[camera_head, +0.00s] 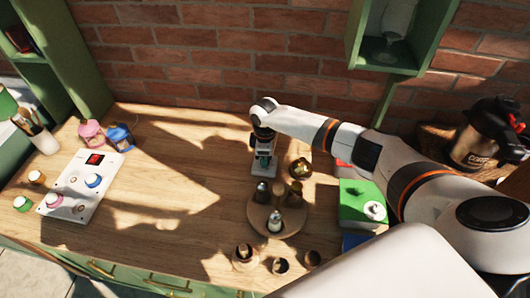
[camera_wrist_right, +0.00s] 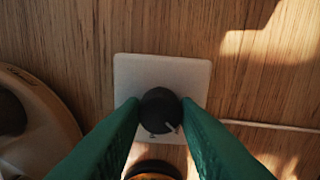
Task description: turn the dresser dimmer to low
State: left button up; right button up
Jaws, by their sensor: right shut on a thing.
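The dimmer is a white square plate (camera_wrist_right: 180,70) with a round black knob (camera_wrist_right: 160,108) in the right wrist view. A pale pointer mark shows at the knob's lower right edge. My right gripper (camera_wrist_right: 160,112) has its two green fingers on either side of the knob, shut on it. In the head view the right gripper (camera_head: 263,160) points down over the white plate (camera_head: 260,173), towards the back of the wooden dresser top; the knob is hidden there by the gripper. Small marks on the plate are partly covered by the fingers. My left gripper is not in view.
A round wooden tray (camera_head: 290,228) with bottles stands just in front of the dimmer, and a small round pot (camera_head: 300,168) is to its right. A white panel (camera_head: 82,188) with knobs is at left. A white cord (camera_wrist_right: 270,126) runs from the plate. The dresser's middle is clear.

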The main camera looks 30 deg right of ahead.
jog(key=shift+w+r+m+p, duration=0.1)
jog(key=shift+m+p, duration=0.4)
jog(key=shift+m, duration=0.4)
jog(key=o, duration=1)
jog(key=shift+c, duration=0.2)
notch_tip(320, 180, up, 12)
jog(key=b, duration=0.2)
jog(key=shift+b, duration=0.35)
